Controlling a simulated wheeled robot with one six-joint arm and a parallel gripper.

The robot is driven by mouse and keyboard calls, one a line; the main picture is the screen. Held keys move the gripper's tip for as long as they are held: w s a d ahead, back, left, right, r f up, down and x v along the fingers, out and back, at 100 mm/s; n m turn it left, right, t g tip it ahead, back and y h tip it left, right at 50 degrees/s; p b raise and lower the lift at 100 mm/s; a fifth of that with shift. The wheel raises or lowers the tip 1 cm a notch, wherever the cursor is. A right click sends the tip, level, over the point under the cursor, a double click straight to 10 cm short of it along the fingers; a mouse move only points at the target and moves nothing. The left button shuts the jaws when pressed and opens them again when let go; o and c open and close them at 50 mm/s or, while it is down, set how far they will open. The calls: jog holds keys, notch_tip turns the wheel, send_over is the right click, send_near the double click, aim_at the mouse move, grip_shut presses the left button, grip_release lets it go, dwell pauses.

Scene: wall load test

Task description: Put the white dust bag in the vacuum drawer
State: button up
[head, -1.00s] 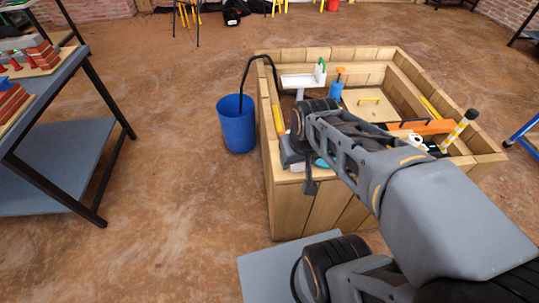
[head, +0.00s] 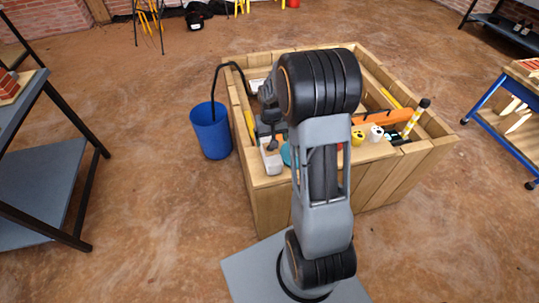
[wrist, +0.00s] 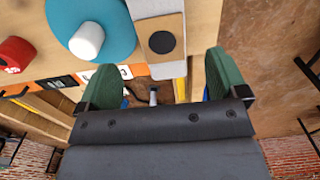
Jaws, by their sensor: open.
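A pale block, likely the same one, shows on the near left rim in the head view (head: 271,160). My gripper (wrist: 162,80) is open and empty, its green fingers apart just below the block. In the head view my arm hides much of the box's middle. I cannot make out the vacuum drawer with certainty.
A teal disc with a white knob (wrist: 88,38) lies left of the block, with a red round piece (wrist: 14,54) farther left. The wooden box (head: 275,205) has yellow and white cylinders on its rim.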

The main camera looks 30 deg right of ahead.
aim_at(270, 153)
jog(key=shift+a+f, duration=0.15)
jog(key=shift+f, duration=4.2)
jog(key=shift+c, duration=0.3)
jog(key=c, duration=1)
jog(key=shift+c, duration=0.2)
jog(key=shift+r, duration=0.2)
